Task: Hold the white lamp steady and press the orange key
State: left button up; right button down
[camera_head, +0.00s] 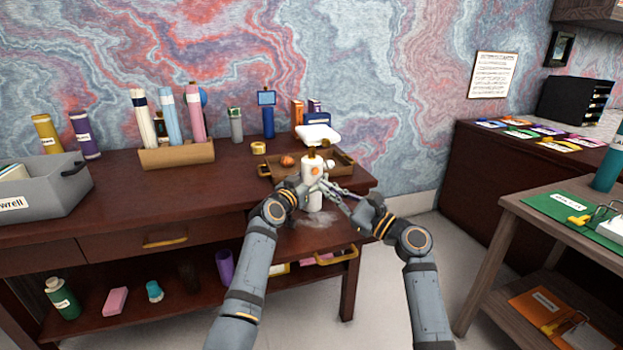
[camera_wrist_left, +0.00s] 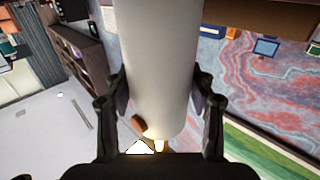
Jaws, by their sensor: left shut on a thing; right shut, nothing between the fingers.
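The white lamp (camera_head: 313,201) is an upright white cylinder at the front right of the dark desk. It also fills the middle of the left wrist view (camera_wrist_left: 158,55). An orange key (camera_head: 315,171) shows on its upper side; an orange-brown button-like part (camera_wrist_left: 139,124) shows near its end in the left wrist view. My left gripper (camera_head: 304,190) is shut on the lamp's body, with one finger on each side (camera_wrist_left: 160,95). My right gripper (camera_head: 327,184) is shut and empty, its fingertips close to the lamp's right side. I cannot tell whether they touch it.
A wooden tray (camera_head: 343,166) with a round orange-brown item (camera_head: 287,161) stands behind the lamp. A grey bin (camera_head: 62,195) is at the left. A side table (camera_head: 515,205) stands right, across a floor gap.

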pick_arm(q)
jog(key=o, duration=1.6)
jog(key=shift+o, duration=0.2)
jog(key=v, duration=1.2)
jog(key=shift+d+f, duration=0.1)
